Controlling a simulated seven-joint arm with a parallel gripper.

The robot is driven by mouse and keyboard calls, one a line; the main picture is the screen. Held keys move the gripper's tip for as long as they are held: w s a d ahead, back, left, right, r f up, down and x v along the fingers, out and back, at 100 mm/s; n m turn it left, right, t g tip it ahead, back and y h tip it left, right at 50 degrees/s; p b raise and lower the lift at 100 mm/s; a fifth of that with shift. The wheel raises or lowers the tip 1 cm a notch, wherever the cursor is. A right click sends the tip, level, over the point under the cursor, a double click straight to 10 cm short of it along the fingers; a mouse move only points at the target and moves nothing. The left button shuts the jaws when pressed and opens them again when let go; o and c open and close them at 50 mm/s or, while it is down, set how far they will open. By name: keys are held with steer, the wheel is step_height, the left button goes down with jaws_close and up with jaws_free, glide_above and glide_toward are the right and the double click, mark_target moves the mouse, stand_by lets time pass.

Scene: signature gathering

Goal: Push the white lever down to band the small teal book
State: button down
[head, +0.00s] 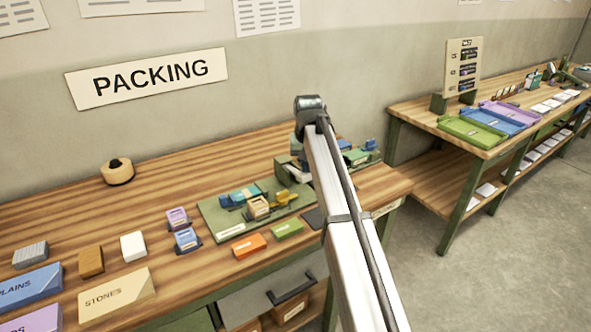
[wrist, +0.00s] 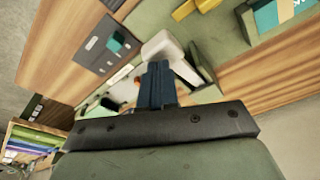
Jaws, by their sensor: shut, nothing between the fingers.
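My gripper (wrist: 158,70) is shut and empty, its dark blue fingers pressed together in the wrist view. The white lever (wrist: 162,46) lies just past the fingertips, partly hidden by them; I cannot tell whether they touch it. A teal piece with white lettering (wrist: 285,14) is cut by the top right edge; I cannot tell whether it is the small teal book. In the head view the green press (head: 284,171) stands near the bench's right end, mostly behind my arm.
A green board (head: 210,212) with blue and yellow pieces lies left of my arm. Orange (head: 249,246) and green (head: 287,229) blocks lie in front of it. Blue pieces (head: 356,157) sit right of my arm. Bare wood (head: 60,215) is at the left.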

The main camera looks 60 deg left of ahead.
steer(key=shift+a+v, duration=0.15)
steer(key=shift+v, duration=0.75)
steer(key=shift+a+v, duration=0.15)
steer(key=shift+v, duration=0.75)
steer(key=shift+w, duration=0.2)
